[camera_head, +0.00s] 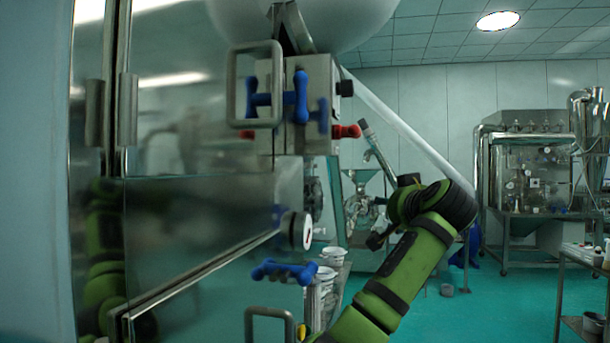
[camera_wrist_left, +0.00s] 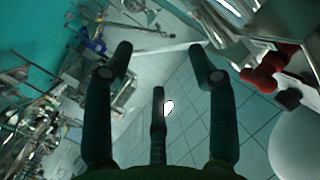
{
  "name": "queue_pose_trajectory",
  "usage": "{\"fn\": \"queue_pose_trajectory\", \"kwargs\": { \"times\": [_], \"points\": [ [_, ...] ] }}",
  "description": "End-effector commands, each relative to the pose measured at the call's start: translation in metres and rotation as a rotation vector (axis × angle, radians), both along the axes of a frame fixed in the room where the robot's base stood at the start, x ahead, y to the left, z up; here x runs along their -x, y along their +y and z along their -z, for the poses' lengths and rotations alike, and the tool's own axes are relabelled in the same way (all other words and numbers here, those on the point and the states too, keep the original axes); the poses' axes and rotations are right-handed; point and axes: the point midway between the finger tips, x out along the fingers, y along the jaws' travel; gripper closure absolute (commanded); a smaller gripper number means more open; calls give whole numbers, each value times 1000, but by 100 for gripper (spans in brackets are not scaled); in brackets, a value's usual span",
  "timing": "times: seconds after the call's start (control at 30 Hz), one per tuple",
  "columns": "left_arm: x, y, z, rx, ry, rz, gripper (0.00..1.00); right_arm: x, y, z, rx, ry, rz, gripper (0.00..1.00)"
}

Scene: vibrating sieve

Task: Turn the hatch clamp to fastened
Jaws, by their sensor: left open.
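A red handle (camera_head: 347,131) sticks out from the right side of the steel box at the top of the machine; it also shows in the wrist view (camera_wrist_left: 268,70), right of the fingers. Blue two-lobed handles sit on the machine front: an upper one (camera_head: 300,97) behind a grey pull bar and a lower one (camera_head: 285,272). I cannot tell which of these is the hatch clamp. My left gripper (camera_head: 390,212) is right of and below the red handle, apart from it. In the wrist view its fingers (camera_wrist_left: 162,60) are spread, with nothing between them.
The large steel machine door (camera_head: 195,225) fills the left side. A round white-faced dial (camera_head: 303,231) projects below the box. A pale tube (camera_head: 400,125) slopes down behind my arm. Open green floor (camera_head: 515,295) lies at right, beside another machine (camera_head: 535,170).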

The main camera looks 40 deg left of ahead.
Motion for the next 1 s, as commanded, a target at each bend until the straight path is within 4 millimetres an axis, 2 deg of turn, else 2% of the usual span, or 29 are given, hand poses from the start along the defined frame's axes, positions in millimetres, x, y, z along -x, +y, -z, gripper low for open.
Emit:
{"fn": "queue_pose_trajectory", "kwargs": {
  "times": [0.03,0.1,0.2,0.3,0.4,0.47,0.8,1.0],
  "points": [
    [32,5,-62,10,-90,-49,43,0,0,-6,0,-1,0,100],
    [74,10,-120,28,-186,-113,43,0,0,-9,0,-1,0,100],
    [129,15,-178,60,-301,-186,43,0,0,-12,0,-1,0,100],
    [168,17,-211,88,-376,-231,43,0,0,-14,0,0,0,100],
    [189,20,-227,104,-416,-257,43,0,0,-16,0,0,0,100],
    [192,23,-231,109,-426,-265,43,0,0,-18,0,0,0,100],
    [172,67,-235,110,-426,-266,43,1,-1,-48,1,2,1,100],
    [163,81,-232,109,-427,-263,43,2,-1,-56,2,4,1,100]
  ]
}}
